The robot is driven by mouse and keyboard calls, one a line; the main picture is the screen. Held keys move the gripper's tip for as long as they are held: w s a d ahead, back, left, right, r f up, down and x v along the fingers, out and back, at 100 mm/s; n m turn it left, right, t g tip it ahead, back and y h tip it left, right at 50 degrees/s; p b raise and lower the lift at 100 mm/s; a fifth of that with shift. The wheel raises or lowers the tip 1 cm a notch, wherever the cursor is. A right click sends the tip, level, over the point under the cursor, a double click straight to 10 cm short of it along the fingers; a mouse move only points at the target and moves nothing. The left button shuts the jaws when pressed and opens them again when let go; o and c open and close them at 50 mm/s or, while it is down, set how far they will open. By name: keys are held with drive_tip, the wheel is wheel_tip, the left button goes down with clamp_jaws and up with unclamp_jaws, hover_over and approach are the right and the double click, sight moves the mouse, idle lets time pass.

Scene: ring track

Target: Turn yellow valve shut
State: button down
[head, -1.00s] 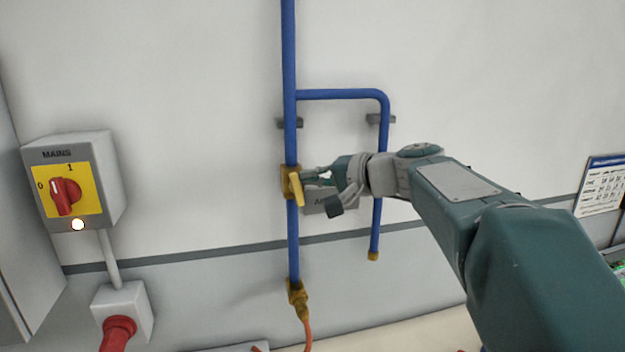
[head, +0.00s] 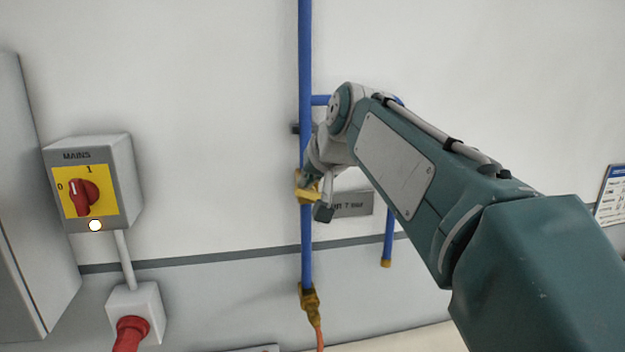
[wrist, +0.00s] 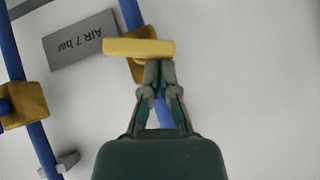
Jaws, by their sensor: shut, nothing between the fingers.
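The yellow valve (head: 307,194) sits on the vertical blue pipe (head: 305,80). Its handle lies crosswise to the pipe, and in the wrist view the handle (wrist: 139,48) spans over the pipe with the yellow valve body partly hidden behind it. My gripper (wrist: 160,66) is shut and empty. Its fingertips are at the handle's edge, right of the handle's middle in the wrist view; I cannot tell if they touch. In the head view my arm's end partly covers the valve, and the fingertips are hard to make out.
A grey sign (wrist: 84,42) reading "AIR 7 bar" is beside the valve. A blue branch pipe (head: 389,235) runs to its right. A yellow fitting with an orange hose (head: 308,298) is below. The mains switch box (head: 95,185) is at left, with clear wall between.

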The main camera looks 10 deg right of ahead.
drive_tip(key=shift+a+f+n+h, duration=0.2)
drive_tip(key=shift+a+n+h, duration=0.3)
drive_tip(key=shift+h, duration=0.3)
idle(0.4)
